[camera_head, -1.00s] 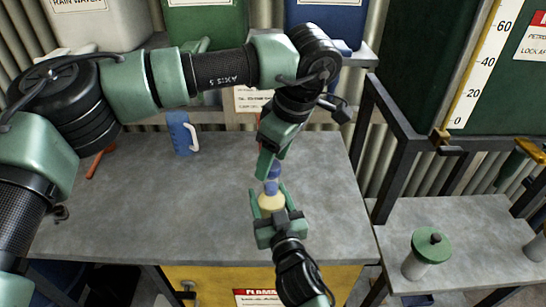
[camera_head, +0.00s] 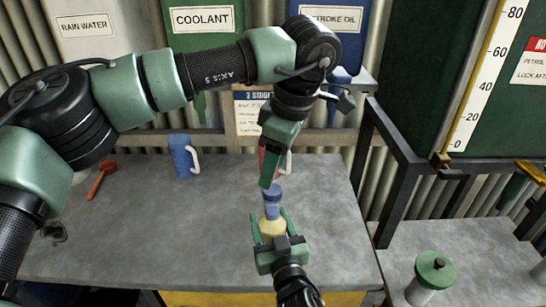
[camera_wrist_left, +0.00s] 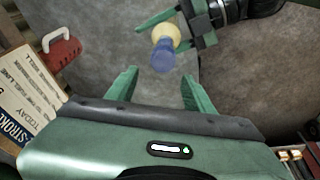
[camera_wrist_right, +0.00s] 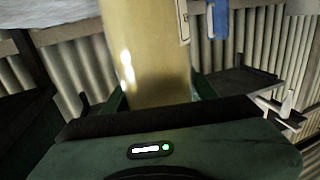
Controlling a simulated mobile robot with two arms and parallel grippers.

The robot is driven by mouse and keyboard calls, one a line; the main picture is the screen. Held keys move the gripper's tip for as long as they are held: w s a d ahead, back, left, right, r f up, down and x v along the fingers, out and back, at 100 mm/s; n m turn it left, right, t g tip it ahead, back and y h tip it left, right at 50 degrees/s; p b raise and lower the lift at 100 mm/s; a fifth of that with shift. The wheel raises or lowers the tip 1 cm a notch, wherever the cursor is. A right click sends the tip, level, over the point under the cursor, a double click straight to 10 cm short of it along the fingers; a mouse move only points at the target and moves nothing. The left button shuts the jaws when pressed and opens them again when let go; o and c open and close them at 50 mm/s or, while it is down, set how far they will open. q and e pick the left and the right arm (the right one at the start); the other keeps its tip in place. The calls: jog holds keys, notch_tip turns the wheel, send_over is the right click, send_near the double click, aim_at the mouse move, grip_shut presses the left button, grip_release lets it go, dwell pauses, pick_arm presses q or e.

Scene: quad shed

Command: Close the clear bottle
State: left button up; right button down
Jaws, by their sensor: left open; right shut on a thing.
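The clear bottle (camera_head: 271,229) shows yellowish contents and stands about upright above the grey bench. A blue cap (camera_head: 272,192) is at its top; I cannot tell how tightly it sits. My right gripper (camera_head: 269,221) is shut around the bottle's body, which fills the right wrist view (camera_wrist_right: 146,50). My left gripper (camera_head: 268,183) is open, just above and behind the cap in the head view. In the left wrist view, the cap (camera_wrist_left: 163,56) lies ahead, between the lines of the open fingers (camera_wrist_left: 157,80), with nothing held.
A red mug (camera_wrist_left: 62,50) stands behind my left gripper. A blue jug (camera_head: 182,157) and a red tool (camera_head: 101,178) are further left on the bench (camera_head: 170,225). A green-lidded pot (camera_head: 435,270) stands on the right-hand surface. The bench's left middle is clear.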

aim_at(272, 189)
pick_arm(q)
jog(key=n, duration=0.2)
jog(key=r+n, duration=0.1)
jog(key=n, duration=0.1)
jog(key=n+h, duration=0.1)
jog(key=n, duration=0.2)
jog(key=shift+w+a+r+g, duration=0.1)
jog(key=shift+a+r+g, duration=0.15)
jog(key=shift+g, duration=0.15)
jog(key=n, duration=0.3)
jog(key=r+n+h, duration=0.1)
jog(key=n, duration=0.2)
jog(key=shift+r+g, duration=0.15)
jog(key=shift+g, duration=0.15)
jog(key=shift+f, duration=4.05)
grip_shut()
jog(key=shift+o, duration=0.8)
grip_release()
